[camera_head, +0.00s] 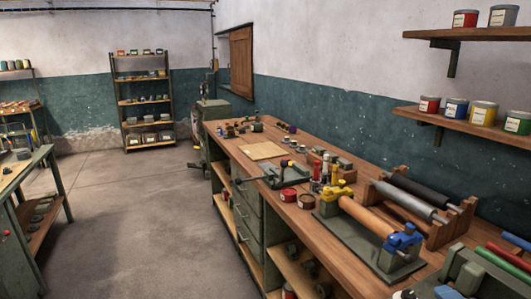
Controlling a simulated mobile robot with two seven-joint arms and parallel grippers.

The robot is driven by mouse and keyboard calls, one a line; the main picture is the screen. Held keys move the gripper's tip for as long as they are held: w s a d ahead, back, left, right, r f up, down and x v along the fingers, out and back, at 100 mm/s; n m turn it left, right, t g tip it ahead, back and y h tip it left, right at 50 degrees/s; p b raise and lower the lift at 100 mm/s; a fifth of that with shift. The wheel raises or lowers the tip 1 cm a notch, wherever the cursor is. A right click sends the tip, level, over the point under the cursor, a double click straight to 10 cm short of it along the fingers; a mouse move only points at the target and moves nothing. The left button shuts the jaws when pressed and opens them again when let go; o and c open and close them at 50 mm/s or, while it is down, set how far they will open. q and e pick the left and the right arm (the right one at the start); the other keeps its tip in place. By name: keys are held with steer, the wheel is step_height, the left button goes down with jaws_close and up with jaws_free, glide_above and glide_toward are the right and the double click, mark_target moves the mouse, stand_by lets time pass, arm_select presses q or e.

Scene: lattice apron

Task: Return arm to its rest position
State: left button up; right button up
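Neither of my grippers shows in the head view, and I can make out no part of my arms there. The long wooden workbench (345,258) runs from the lower right towards the far wall. On it stands a roller device with an orange-brown cylinder (366,217) between a yellow clamp and a blue clamp (402,241). Behind it a wooden rack (450,229) holds dark and grey rollers (409,199).
The bench also carries red tins (289,195), a flat board (264,151) and small tools. Wall shelves (476,125) with paint cans overhang its right side. A green table (18,172) stands at left. The concrete floor (130,215) between is clear. A shelf rack (143,100) stands at the back.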

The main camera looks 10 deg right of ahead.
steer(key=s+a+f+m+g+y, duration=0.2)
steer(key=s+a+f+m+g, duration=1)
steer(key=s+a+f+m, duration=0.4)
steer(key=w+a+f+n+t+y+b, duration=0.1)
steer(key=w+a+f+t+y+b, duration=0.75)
steer(key=b, duration=1.35)
arm_select(q)
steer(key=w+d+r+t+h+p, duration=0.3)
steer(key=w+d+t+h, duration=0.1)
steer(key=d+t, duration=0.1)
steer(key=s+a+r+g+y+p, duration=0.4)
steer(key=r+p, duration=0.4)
steer(key=p, duration=2.3)
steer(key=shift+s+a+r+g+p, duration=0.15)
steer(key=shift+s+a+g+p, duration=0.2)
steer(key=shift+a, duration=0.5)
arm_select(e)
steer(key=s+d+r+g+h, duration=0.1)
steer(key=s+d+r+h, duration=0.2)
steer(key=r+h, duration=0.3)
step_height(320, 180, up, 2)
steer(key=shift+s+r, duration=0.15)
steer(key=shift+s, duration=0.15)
